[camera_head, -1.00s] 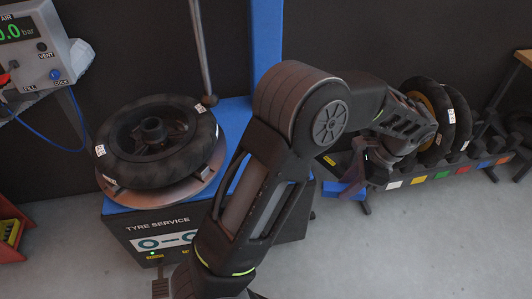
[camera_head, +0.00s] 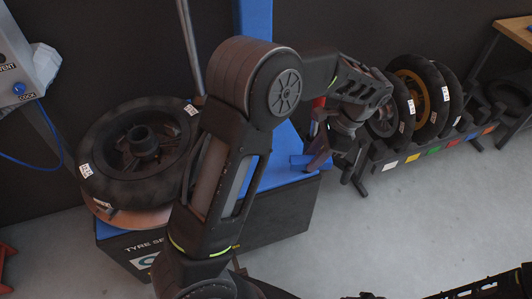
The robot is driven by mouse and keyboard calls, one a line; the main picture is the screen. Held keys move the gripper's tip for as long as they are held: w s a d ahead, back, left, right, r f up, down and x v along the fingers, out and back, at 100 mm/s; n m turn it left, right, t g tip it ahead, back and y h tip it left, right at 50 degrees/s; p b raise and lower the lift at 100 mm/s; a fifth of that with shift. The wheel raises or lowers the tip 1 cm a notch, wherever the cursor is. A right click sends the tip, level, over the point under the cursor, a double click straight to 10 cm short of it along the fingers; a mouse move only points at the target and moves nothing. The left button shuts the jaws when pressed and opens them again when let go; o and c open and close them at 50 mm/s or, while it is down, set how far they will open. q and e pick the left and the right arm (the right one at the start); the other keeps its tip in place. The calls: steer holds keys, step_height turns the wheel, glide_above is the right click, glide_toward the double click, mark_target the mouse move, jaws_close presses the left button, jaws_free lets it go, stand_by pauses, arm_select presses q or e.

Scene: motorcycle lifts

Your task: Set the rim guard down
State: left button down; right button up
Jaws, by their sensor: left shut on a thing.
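My left gripper (camera_head: 322,150) hangs right of the tyre machine's blue column in the head view. It is shut on a small blue piece, which appears to be the rim guard (camera_head: 304,162). The guard shows in front of the machine's right side, and I cannot tell whether it touches anything. The gripper's fingers partly hide it. A black tyre on a wheel (camera_head: 105,168) lies flat on the tyre machine's round turntable (camera_head: 132,219), left of my left arm. My right gripper is not in view.
The tyre machine (camera_head: 275,222) stands in the middle, partly behind my left arm. A rack (camera_head: 376,182) with coloured labels holds several upright wheels (camera_head: 441,88) at right. A grey air box (camera_head: 14,62) is at far left. Grey floor is clear at right.

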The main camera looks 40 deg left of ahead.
arm_select(q)
steer(key=w+a+f+m+b, duration=0.1)
steer(key=w+a+f+b, duration=0.1)
steer(key=a+f+b, duration=1.15)
steer(key=w+a+r+m+t+b, duration=0.2)
steer(key=w+a+m+t, duration=0.3)
steer(key=a+m, duration=0.5)
steer(key=w+m, duration=0.1)
steer(key=m, duration=0.2)
steer(key=shift+r, duration=0.4)
steer(key=shift+s+f, duration=0.1)
steer(key=shift+f, duration=0.05)
steer(key=shift+f+b, duration=0.85)
steer(key=shift+f, duration=1.55)
steer(key=shift+f+b, duration=0.65)
steer(key=shift+f, duration=1.85)
